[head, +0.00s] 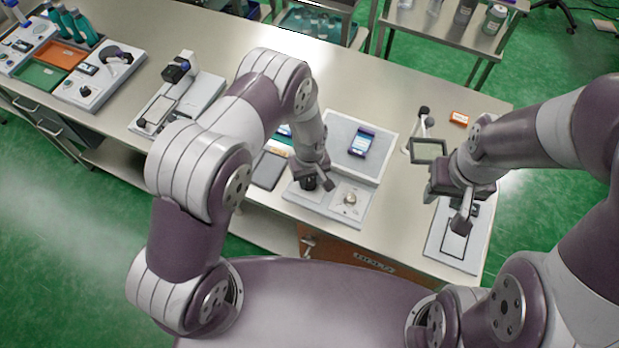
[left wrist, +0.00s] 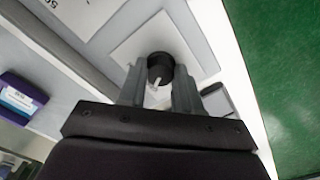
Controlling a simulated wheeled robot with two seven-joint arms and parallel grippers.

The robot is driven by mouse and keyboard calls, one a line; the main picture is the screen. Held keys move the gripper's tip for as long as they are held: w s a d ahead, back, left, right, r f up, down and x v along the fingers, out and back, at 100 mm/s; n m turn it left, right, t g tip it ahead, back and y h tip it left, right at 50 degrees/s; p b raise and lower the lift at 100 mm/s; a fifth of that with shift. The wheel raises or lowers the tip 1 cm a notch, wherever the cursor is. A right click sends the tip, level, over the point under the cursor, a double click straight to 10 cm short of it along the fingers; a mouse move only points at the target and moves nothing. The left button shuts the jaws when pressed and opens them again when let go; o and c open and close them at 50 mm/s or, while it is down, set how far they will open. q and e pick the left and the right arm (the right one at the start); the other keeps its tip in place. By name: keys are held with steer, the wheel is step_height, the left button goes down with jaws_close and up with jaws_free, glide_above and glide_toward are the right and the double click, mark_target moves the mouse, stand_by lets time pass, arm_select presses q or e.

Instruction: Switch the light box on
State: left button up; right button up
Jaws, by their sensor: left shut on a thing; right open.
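The light box (head: 335,125) stands in the middle of the table, a pale unit with a flat grey panel and a front ledge. A black rotary knob (head: 309,184) is on the ledge's left part, and it shows with a white pointer in the left wrist view (left wrist: 160,66). My left gripper (head: 316,183) is shut on this knob, with one finger on each side of it (left wrist: 158,84). The arm partly hides the knob in the head view. My right gripper (head: 460,212) is open at the right, over a pale plate (head: 444,252) with a black-outlined rectangle.
A blue box (head: 362,142) lies on the panel. A small silver part (head: 350,199) sits on the ledge right of the knob. A square-framed magnifier (head: 428,150) and an orange box (head: 459,118) are near my right arm. A dark tablet-like pad (head: 268,170) lies left of the ledge.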

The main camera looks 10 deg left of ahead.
mark_target(309, 182)
arm_select(q)
steer(key=shift+f+m+b, duration=0.1)
steer(key=shift+m+b, duration=0.45)
steer(key=shift+m, duration=0.65)
steer(key=m+b, duration=0.1)
steer(key=m, duration=0.2)
steer(key=shift+m, duration=0.3)
steer(key=m+b, duration=0.1)
steer(key=m, duration=0.2)
steer(key=shift+w+m, duration=0.1)
steer(key=shift+m, duration=0.2)
steer(key=shift+m+b, duration=0.55)
steer(key=shift+m, duration=1.05)
steer(key=shift+r, duration=0.2)
steer(key=o, duration=1)
steer(key=shift+o, duration=0.2)
step_height(309, 182, up, 13)
steer(key=b, duration=0.2)
steer(key=shift+f+b, duration=0.15)
steer(key=shift+b, duration=0.2)
